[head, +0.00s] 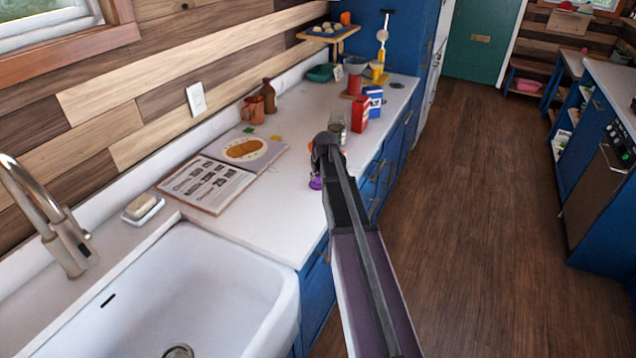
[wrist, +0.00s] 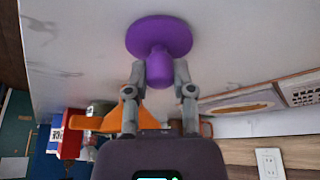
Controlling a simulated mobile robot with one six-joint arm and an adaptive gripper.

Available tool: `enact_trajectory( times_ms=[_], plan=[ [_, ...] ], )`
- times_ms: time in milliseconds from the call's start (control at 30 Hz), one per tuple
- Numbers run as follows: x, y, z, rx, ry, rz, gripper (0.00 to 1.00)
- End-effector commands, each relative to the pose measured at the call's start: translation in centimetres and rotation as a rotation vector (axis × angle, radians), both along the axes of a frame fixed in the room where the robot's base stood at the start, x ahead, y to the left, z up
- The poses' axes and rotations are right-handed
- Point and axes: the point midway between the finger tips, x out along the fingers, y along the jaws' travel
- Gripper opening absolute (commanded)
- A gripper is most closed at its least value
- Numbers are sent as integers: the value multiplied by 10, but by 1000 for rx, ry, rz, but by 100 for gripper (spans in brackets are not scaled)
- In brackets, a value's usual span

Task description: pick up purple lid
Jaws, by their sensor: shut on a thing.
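The purple lid (wrist: 160,36) is a round disc with a thick knob, seen large at the top middle of the wrist view. My gripper (wrist: 160,80) is shut on its knob, with one grey finger on each side. The disc lies at or very near the white counter surface; I cannot tell whether it touches. In the head view a small part of the lid (head: 316,183) shows beside my gripper (head: 322,170), and my arm hides the rest.
An open cookbook (head: 208,184) lies left of my gripper on the white counter. A glass jar (head: 336,124), a red box (head: 360,114) and a blue-and-white box (head: 374,101) stand beyond it. The sink (head: 200,290) is nearer, and the counter's front edge is to the right.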

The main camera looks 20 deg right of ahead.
Motion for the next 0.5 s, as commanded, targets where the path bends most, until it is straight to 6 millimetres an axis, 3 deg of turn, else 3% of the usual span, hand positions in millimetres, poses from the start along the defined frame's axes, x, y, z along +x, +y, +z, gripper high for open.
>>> enact_trajectory(
  times_ms=[500],
  plan=[
    [0, 0, 6, 0, 0, 0, 0]
  ],
)
